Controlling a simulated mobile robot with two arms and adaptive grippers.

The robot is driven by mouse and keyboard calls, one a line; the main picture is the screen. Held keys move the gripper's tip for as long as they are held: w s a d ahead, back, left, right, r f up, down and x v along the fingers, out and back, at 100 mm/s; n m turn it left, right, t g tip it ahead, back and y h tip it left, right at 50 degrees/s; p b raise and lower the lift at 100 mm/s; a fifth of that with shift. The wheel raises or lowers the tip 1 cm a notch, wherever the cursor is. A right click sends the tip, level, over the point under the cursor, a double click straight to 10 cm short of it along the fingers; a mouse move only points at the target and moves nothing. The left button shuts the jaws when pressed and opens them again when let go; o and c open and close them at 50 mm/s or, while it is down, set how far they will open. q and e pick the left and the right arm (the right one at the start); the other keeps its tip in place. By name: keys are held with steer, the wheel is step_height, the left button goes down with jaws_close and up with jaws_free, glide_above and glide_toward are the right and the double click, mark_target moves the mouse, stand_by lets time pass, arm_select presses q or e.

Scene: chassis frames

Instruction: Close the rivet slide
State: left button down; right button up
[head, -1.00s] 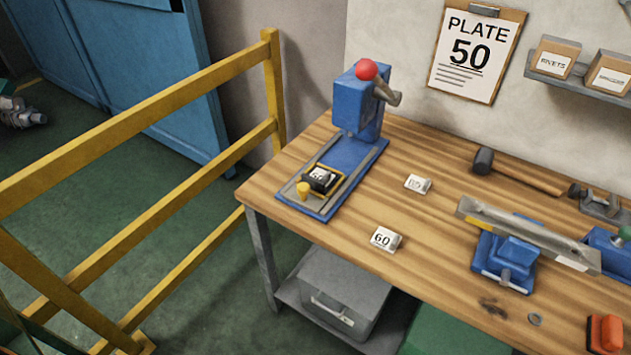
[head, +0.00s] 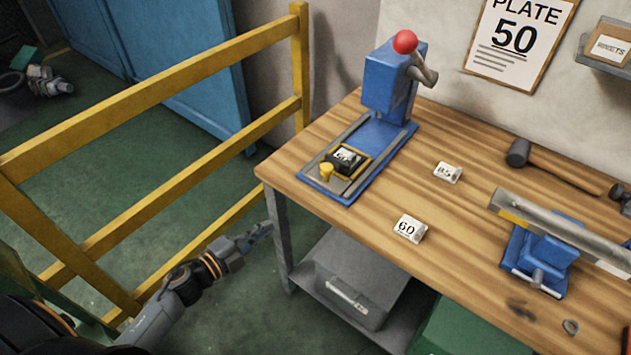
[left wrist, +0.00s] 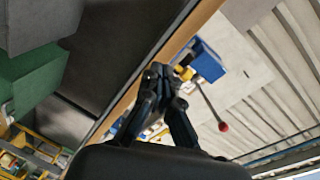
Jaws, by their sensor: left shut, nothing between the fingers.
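The blue rivet press (head: 393,80) with a red ball on its lever stands at the back left of the workbench. Its slide (head: 347,165) is a tray with a yellow frame and a yellow knob (head: 326,172), pulled out at the front end of the blue base. A dark block with a white number plate lies in it; the number is hard to read. My left gripper (head: 262,230) is shut and empty, left of the bench's front leg and below the top. In the left wrist view the shut fingers (left wrist: 158,72) appear near the bench edge, apart from the press. My right gripper is out of view.
Number plates 60 (head: 409,229) and 85 (head: 447,172) lie on the bench (head: 300,195). A hammer (head: 550,165) and a blue vise (head: 540,258) holding a metal bar are at the right. A yellow railing (head: 150,105) stands left. A grey box (head: 355,290) sits on the shelf below.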

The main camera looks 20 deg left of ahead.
arm_select(q)
steer(key=d+r+m+g+h, duration=0.1)
steer(key=d+r+m+h, duration=0.4)
steer(key=r, duration=0.4)
steer(key=shift+m+y, duration=0.5)
steer(key=shift+m, duration=0.2)
steer(key=p+x, duration=0.1)
steer(key=x, duration=0.2)
steer(key=w+a+x, duration=0.1)
steer(key=x, duration=0.3)
steer(key=a+p+x, duration=0.1)
steer(key=x, duration=0.3)
steer(key=shift+w+p, duration=0.3)
steer(key=shift+w, duration=0.45)
steer(key=shift+w, duration=0.1)
